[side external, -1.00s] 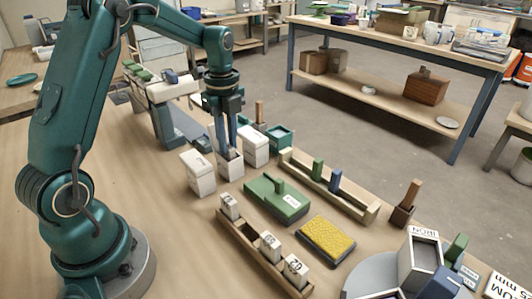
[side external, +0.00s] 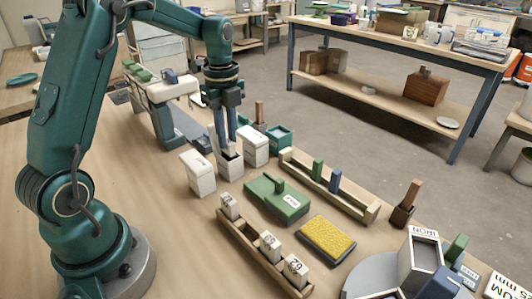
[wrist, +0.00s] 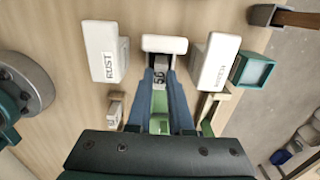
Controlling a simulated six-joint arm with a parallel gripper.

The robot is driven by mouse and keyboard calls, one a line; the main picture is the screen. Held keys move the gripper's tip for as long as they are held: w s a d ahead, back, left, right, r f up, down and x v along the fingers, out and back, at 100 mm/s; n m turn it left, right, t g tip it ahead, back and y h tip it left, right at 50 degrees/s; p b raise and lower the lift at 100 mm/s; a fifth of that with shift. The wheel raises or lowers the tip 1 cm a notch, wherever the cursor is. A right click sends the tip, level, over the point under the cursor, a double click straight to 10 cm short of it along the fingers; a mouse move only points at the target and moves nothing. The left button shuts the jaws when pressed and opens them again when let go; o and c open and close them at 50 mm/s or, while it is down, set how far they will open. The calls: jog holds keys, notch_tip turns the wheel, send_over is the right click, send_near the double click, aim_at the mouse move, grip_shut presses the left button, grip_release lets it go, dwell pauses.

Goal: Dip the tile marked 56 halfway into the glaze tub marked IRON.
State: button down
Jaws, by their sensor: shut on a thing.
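The tile marked 56 (wrist: 160,77) is held between the fingers of my gripper (wrist: 160,88), which is shut on it. In the side view my gripper (side external: 225,150) points down at an open white tub (side external: 232,168), its tips at the dark opening. The tile is hard to make out there, and I cannot tell how deep it sits. That tub also shows in the wrist view (wrist: 165,44), its label not visible.
White tubs flank the open one: one marked RUST (wrist: 103,52) on the left, another (wrist: 214,62) on the right with an unclear label. A wooden rack (side external: 246,240) holds numbered tiles.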

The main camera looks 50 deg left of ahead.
jog(key=shift+r, duration=1.75)
jog(key=shift+r, duration=0.1)
jog(key=shift+r, duration=1.4)
